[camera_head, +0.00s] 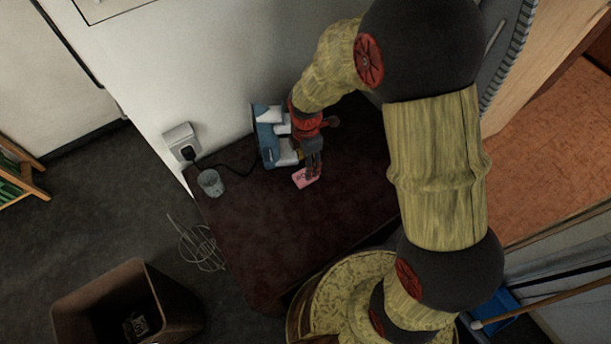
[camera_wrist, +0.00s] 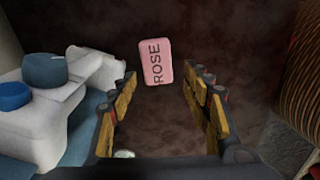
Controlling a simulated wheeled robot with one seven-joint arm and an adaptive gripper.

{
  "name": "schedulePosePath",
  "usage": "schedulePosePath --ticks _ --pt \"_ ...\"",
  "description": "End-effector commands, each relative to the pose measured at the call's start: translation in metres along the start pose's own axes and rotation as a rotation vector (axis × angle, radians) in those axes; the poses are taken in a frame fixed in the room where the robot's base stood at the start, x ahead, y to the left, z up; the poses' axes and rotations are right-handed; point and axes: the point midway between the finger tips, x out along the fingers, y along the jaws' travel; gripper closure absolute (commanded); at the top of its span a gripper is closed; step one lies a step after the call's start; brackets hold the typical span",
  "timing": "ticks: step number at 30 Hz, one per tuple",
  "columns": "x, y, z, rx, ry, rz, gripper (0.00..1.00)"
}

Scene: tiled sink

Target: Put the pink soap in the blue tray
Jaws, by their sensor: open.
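The pink soap (camera_head: 302,179) lies on the dark red-brown table top, just below my gripper in the head view. In the wrist view the soap (camera_wrist: 155,62) is a rounded pink bar marked "ROSE", lying beyond the fingertips and between their lines. My gripper (camera_head: 314,168) is open and empty, pointing down at the soap; its two fingers (camera_wrist: 165,88) stand apart in the wrist view. The blue tray (camera_head: 265,139) stands against the wall, left of my gripper, with white items in it.
A brown bin (camera_head: 125,300) is on the floor at lower left.

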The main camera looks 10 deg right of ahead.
Motion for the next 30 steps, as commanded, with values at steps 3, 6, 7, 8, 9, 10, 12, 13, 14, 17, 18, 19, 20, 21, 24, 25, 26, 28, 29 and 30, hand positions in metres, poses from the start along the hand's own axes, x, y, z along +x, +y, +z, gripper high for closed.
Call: schedulePosePath --ticks 3,6,7,8,9,10,12,13,14,17,18,19,20,21,24,25,26,28,29,30 --pt "0.000 0.002 0.000 -0.068 -0.001 0.007 0.52" --pt "0.006 0.002 0.000 -0.087 -0.001 0.007 0.52" --pt "0.009 0.002 0.000 -0.088 -0.001 0.006 0.52" --pt "0.012 0.002 0.000 -0.089 -0.001 0.006 0.52" --pt "0.017 0.002 0.000 -0.088 -0.001 0.005 0.52" --pt "0.020 0.002 0.000 -0.088 -0.001 0.006 0.52" --pt "0.026 0.002 0.000 -0.087 -0.001 0.006 0.52" --pt "0.028 0.002 0.000 -0.087 -0.001 0.006 0.52" --pt "0.030 0.002 0.000 -0.087 -0.001 0.006 0.52" --pt "0.038 0.003 0.000 -0.086 -0.001 0.006 0.52" --pt "0.043 0.003 0.000 -0.086 -0.001 0.006 0.52" --pt "0.048 0.004 0.000 -0.086 -0.001 0.006 0.52" --pt "0.053 0.004 0.000 -0.086 -0.001 0.006 0.52" --pt "0.060 0.005 0.000 -0.086 -0.001 0.006 0.52" --pt "0.073 0.005 0.000 -0.085 0.000 0.005 0.52" --pt "0.075 0.005 0.000 -0.085 0.000 0.006 0.52" --pt "0.077 0.005 0.000 -0.085 -0.001 0.007 0.52" --pt "0.079 0.006 0.000 -0.085 -0.001 0.008 0.52" --pt "0.079 0.006 0.000 -0.085 -0.001 0.008 0.52" --pt "0.078 0.006 0.000 -0.085 -0.001 0.009 0.52"
